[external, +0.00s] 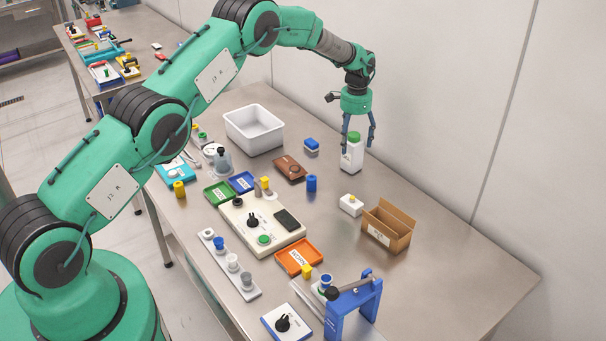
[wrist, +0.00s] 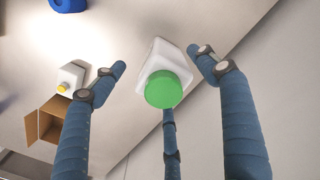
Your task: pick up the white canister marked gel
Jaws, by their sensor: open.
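The white canister (external: 351,157) with a green cap stands upright at the back of the steel table, near the wall. It also shows in the wrist view (wrist: 158,64), with the green cap facing the camera. Its marking is too small to read. My gripper (external: 359,144) is above and around the canister's top, fingers pointing down. In the wrist view the blue fingers of my gripper (wrist: 160,68) are spread, one on each side of the canister, with a third finger below the cap. Gaps show between the two side fingers and the canister.
A white bottle with a yellow cap (external: 351,205) and an open cardboard box (external: 388,228) stand in front and to the right. The wall is close behind.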

